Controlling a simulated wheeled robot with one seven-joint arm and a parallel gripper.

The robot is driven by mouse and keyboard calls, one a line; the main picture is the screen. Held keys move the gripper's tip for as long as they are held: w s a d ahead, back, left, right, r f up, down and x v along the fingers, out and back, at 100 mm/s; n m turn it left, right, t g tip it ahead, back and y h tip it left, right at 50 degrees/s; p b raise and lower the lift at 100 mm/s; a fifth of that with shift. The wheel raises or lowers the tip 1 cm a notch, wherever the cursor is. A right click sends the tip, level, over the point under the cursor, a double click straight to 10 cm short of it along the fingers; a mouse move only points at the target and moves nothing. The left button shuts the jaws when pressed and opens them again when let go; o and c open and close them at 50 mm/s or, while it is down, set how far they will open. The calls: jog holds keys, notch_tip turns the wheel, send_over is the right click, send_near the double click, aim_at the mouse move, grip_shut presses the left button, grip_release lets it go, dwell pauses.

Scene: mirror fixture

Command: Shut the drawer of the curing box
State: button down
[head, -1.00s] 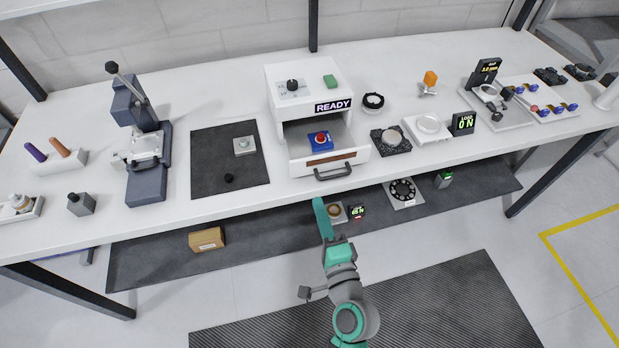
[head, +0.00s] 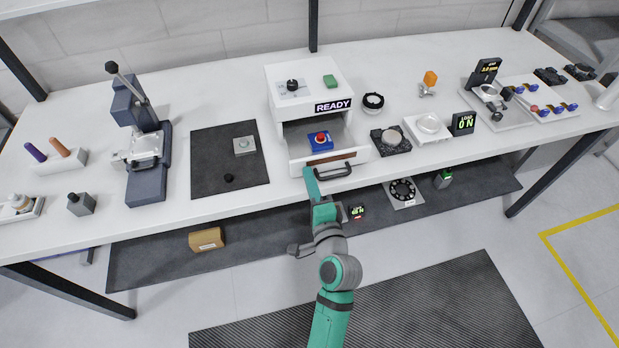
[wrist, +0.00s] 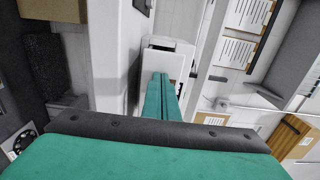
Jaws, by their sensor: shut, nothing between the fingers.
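The curing box (head: 275,85) is a white housing with a dark knob, a green block on top and a READY sign. Its drawer (head: 362,157) is pulled out toward the front, and a dark handle (head: 340,172) is on its front. A blue block with a red top (head: 319,142) lies in the drawer. My gripper (head: 311,176) is shut and empty, with its tip at the drawer front by the left end of the handle. I cannot tell whether it touches. In the wrist view the teal fingers (wrist: 164,88) are together, pointing at a white surface.
The white bench (head: 230,205) has a dark mat (head: 205,175) left of the box and small instruments to the right. A dark lower shelf (head: 270,228) holds a cardboard box (head: 206,240) and small devices. Free floor lies in front.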

aim_at(305, 165)
jog(key=x, duration=0.5)
jog(key=shift+s, duration=0.1)
dwell(0.3)
